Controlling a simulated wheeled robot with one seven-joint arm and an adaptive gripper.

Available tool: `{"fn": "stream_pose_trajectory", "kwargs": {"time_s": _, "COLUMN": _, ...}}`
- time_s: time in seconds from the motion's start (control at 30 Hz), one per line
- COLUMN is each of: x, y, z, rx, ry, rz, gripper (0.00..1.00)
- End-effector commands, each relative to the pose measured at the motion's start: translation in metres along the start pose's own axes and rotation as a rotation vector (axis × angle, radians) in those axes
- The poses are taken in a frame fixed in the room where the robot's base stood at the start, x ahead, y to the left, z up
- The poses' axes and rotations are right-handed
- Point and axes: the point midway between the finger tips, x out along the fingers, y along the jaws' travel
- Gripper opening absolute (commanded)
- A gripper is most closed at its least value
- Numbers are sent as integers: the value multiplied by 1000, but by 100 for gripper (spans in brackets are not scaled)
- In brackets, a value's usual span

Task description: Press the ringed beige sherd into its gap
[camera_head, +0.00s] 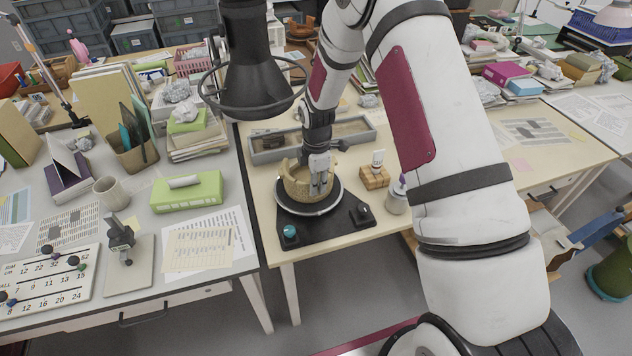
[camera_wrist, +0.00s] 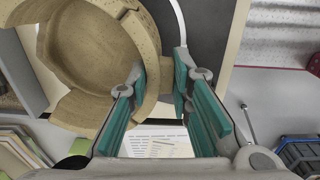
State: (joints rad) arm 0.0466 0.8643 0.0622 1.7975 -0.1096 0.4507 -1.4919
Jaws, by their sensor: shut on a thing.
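A beige, partly rebuilt pot (camera_head: 294,184) with a broken, uneven rim stands on a round pale turntable (camera_head: 309,210) on a black base. My gripper (camera_head: 320,184) points down at the pot's right side. In the wrist view, my gripper (camera_wrist: 160,75) has its teal pads on either side of a curved beige sherd (camera_wrist: 151,82), shut on it. The sherd lies along the pot's wall; the pot (camera_wrist: 85,40) shows its hollow inside at upper left. I cannot tell whether the sherd is fully seated. No ring mark can be made out on it.
A grey tray (camera_head: 268,153) lies behind the turntable. A wooden block (camera_head: 375,177) with a small white item and a jar (camera_head: 396,200) stand close on the right. A black lamp-like fixture (camera_head: 252,75) hangs at upper left. Bare tabletop (camera_head: 455,170) shows farther right.

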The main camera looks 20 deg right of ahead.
Motion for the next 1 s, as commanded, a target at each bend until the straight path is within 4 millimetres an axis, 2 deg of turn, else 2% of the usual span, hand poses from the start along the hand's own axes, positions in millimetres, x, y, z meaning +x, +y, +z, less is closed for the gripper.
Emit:
{"fn": "stream_pose_trajectory", "kwargs": {"time_s": 0.97, "x": 3, "y": -1, "z": 0, "rx": 0, "ry": 0, "rz": -2, "gripper": 0}}
{"fn": "stream_pose_trajectory", "kwargs": {"time_s": 1.0, "x": 3, "y": -1, "z": 0, "rx": 0, "ry": 0, "rz": -2, "gripper": 27}}
